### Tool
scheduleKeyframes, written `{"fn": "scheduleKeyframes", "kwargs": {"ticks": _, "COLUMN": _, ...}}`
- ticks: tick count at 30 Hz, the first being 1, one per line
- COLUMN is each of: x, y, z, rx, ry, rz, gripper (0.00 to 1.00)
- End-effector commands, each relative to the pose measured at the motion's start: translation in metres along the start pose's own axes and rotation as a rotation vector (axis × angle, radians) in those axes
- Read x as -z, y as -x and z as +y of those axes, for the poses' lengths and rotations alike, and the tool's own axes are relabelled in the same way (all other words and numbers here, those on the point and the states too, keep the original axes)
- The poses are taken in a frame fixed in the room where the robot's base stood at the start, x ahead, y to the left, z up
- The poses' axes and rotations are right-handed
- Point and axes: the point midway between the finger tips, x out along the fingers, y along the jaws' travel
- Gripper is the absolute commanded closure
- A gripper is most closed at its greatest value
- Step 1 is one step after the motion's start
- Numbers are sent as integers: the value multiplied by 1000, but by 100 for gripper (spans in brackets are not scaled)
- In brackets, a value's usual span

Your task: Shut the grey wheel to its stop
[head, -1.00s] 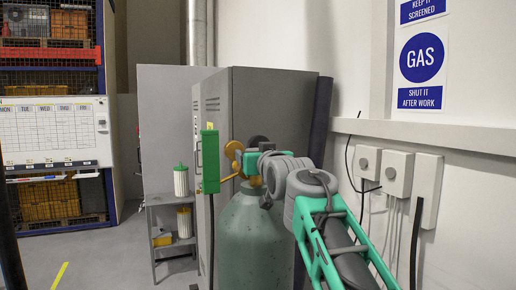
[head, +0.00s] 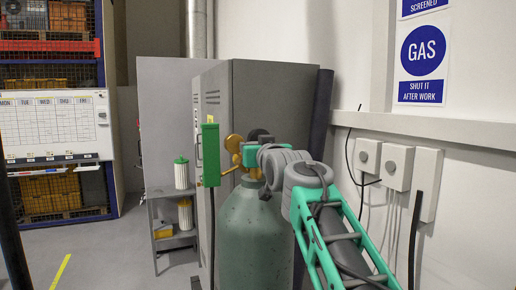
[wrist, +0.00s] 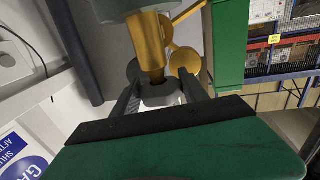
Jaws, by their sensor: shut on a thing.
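The grey wheel (wrist: 160,96) shows in the wrist view between my two dark fingers, at the end of a brass valve stem (wrist: 152,52). My gripper (wrist: 160,82) is shut on it, with one finger on each side. In the head view my gripper's green body (head: 259,160) is at the brass valve on top of the green gas cylinder (head: 250,240). There the wheel is hidden behind my gripper. The wheel's angle and its stop cannot be made out.
A green upright box (head: 209,155) stands just left of the valve. A grey cabinet (head: 265,95) is behind the cylinder. A small shelf (head: 172,242) with white canisters is to the left. Wall boxes (head: 397,168) and cables are on the right. The floor at left is clear.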

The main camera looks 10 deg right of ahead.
Motion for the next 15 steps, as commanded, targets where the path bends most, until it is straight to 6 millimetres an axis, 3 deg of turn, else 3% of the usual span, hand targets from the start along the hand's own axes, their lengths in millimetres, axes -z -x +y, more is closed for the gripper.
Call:
{"fn": "scheduleKeyframes", "kwargs": {"ticks": 3, "x": 0, "y": 0, "z": 0, "rx": 0, "ry": 0, "rz": 0, "gripper": 88}}
{"fn": "scheduleKeyframes", "kwargs": {"ticks": 4, "x": 0, "y": 1, "z": 13, "rx": -7, "ry": 0, "rz": 0, "gripper": 89}}
{"fn": "scheduleKeyframes", "kwargs": {"ticks": 15, "x": -1, "y": 0, "z": -1, "rx": -72, "ry": 0, "rz": 1, "gripper": 89}}
